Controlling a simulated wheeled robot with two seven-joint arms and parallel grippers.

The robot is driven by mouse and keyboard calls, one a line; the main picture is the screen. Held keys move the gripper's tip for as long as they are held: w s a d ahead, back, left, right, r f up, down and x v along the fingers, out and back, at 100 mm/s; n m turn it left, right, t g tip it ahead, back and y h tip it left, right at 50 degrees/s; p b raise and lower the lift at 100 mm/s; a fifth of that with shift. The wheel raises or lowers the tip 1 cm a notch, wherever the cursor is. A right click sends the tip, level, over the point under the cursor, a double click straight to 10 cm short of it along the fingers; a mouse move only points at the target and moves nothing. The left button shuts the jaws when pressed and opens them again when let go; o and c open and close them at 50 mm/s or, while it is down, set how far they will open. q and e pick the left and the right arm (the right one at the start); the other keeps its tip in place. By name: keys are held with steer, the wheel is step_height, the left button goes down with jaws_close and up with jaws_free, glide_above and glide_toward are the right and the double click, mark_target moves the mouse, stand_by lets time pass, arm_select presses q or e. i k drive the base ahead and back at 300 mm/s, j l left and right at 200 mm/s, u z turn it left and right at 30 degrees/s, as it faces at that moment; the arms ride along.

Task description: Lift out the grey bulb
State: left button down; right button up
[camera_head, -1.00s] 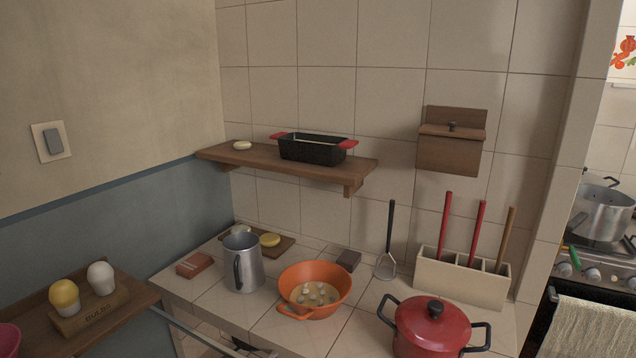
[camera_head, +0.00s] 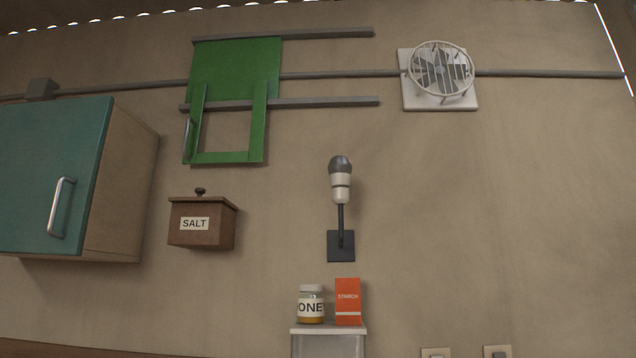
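The grey bulb (camera_head: 340,165) sits upright in a white socket (camera_head: 341,188) on a dark wall bracket (camera_head: 341,245), in the middle of the head view. Its dark grey top is visible above the socket's white body. Neither of my grippers shows in the head view, so where they are relative to the bulb is hidden.
A green sliding frame (camera_head: 235,85) on rails and a fan (camera_head: 441,75) are higher on the wall. A salt box (camera_head: 202,222) and a teal cabinet (camera_head: 50,175) are left. A honey jar (camera_head: 311,305) and orange starch box (camera_head: 348,302) stand on a small shelf (camera_head: 328,330) below.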

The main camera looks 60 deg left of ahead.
mark_target(339, 168)
steer(key=u, duration=1.75)
